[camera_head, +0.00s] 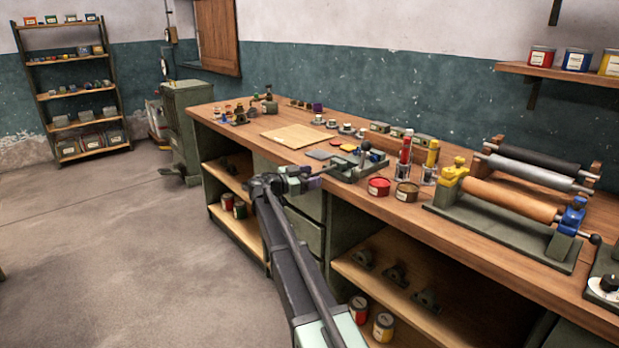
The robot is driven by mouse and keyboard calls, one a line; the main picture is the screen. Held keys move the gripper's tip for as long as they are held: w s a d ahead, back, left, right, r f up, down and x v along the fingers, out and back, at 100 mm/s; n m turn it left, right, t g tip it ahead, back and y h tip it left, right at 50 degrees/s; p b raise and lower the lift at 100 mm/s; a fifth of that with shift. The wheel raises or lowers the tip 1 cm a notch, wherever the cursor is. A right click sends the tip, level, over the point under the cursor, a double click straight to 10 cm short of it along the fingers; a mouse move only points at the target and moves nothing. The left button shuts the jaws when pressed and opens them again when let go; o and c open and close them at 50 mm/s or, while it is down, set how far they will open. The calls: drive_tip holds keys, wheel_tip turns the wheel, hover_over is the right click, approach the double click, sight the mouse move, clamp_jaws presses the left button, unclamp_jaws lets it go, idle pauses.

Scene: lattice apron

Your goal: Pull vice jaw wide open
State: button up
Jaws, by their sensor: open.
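A small grey-green device with a flat base and an upright dark handle, which looks like the vice (358,165), sits at the front edge of the wooden bench. Its jaw is too small to tell how far apart it stands. My gripper (322,172) is at the bench's front edge, just left of this device. It is open, and nothing shows between its fingers. The fingertips are small and overlap the device's left end in the picture, so I cannot tell whether they touch it.
A red tin (378,187) and a brown tin (406,192) stand right of the device. Upright red (405,150) and yellow tubes are behind them. A roller press (510,198) fills the bench's right. A pale board (293,135) lies behind my gripper. Open floor is at left.

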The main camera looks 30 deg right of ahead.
drive_tip(key=a, duration=1)
drive_tip(key=shift+a, duration=0.4)
drive_tip(key=s+a+f+n+y, duration=0.4)
drive_tip(key=s+f+n+y, duration=0.3)
drive_tip(key=s+f+n, duration=0.4)
drive_tip(key=s+a+f+n+y, duration=0.3)
drive_tip(key=s+a+n+y, duration=0.4)
drive_tip(key=s, duration=0.5)
drive_tip(key=s+a+f+n+y, duration=0.2)
drive_tip(key=s+a+f+y, duration=0.15)
drive_tip(key=s+a, duration=0.75)
wheel_tip(320, 180, up, 16)
drive_tip(key=d+p, duration=0.1)
drive_tip(key=p, duration=1.4)
drive_tip(key=shift+f, duration=0.25)
